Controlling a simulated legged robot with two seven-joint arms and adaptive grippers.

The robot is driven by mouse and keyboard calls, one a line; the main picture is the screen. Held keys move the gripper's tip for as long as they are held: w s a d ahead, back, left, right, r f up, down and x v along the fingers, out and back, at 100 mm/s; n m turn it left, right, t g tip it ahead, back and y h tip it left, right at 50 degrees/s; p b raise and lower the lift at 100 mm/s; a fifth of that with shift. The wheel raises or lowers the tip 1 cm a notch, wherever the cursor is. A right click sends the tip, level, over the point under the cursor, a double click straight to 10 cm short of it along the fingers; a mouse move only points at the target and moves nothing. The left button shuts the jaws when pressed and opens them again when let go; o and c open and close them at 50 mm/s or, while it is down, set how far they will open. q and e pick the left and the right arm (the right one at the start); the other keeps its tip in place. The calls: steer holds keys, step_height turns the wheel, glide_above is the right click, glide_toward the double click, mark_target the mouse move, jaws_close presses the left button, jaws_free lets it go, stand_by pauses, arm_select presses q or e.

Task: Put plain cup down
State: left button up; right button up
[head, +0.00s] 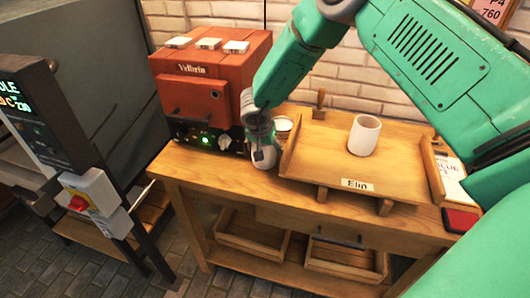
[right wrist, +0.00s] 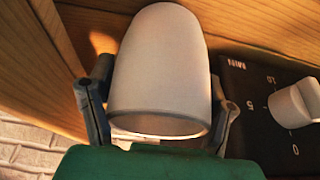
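My right gripper (head: 260,138) reaches down between the red machine and the wooden tray, at the bench's front side. A plain white cup (head: 265,158) shows just under it, low over the bench top; I cannot tell whether it touches the wood. In the right wrist view the right gripper (right wrist: 160,115) has a finger on each side of the white cup (right wrist: 160,70), closed against its walls. A second white cup (head: 364,135) stands upright on the tray marked "Elin" (head: 320,160). My left gripper is not in view.
A small white vessel (head: 283,124) is just behind. The bench's (head: 200,170) front left strip is clear.

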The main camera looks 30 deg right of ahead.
steer(key=shift+a, duration=0.45)
steer(key=c, duration=1.1)
steer(key=shift+d, duration=0.2)
steer(key=shift+d, duration=0.15)
